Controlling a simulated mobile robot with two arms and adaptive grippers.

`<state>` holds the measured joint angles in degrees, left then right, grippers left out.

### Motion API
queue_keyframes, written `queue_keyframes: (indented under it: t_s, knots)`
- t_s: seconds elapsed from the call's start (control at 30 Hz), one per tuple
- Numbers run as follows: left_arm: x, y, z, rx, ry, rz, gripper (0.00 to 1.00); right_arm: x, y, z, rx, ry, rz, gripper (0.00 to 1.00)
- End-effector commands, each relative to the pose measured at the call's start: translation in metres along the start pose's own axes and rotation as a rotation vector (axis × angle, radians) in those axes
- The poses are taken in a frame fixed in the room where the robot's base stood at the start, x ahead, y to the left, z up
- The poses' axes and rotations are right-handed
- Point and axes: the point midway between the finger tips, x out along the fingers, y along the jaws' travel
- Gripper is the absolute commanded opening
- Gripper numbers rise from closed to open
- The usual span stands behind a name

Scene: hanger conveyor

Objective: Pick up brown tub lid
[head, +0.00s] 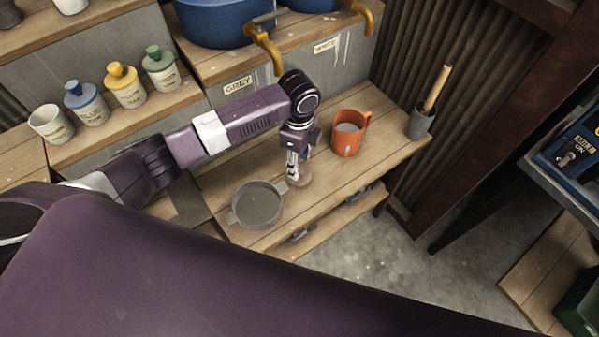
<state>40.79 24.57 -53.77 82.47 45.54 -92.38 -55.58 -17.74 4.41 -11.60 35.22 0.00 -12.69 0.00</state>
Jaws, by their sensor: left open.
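My right gripper is not in view.
A grey round pan (258,205) stands just left of the gripper. An orange jug (349,133) stands behind it to the right, and a dark pot with a wooden handle (421,122) near the right end. Several bottles line the left shelf (130,118). The bench's front right is clear.

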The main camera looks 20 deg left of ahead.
Motion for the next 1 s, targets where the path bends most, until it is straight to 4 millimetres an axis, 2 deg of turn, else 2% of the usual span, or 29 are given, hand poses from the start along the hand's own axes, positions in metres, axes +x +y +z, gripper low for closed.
queue_keyframes:
  t_s: [0.07, 0.2, 0.5, 0.83, 1.0]
  knots:
    - [0.010, 0.000, -0.001, 0.000, 0.000, 0.003, 0.41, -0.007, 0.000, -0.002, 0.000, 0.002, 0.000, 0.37]
    - [0.029, 0.000, -0.001, -0.001, 0.000, 0.002, 0.41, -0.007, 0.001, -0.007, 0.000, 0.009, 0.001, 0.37]
    - [0.035, -0.001, -0.001, 0.000, -0.001, -0.001, 0.41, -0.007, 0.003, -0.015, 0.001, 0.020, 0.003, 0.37]
    - [0.034, -0.001, -0.001, -0.001, -0.001, -0.001, 0.05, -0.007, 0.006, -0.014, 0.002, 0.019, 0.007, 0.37]
    - [0.034, -0.001, -0.001, -0.001, 0.000, -0.001, 0.04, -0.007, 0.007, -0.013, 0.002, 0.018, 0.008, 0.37]
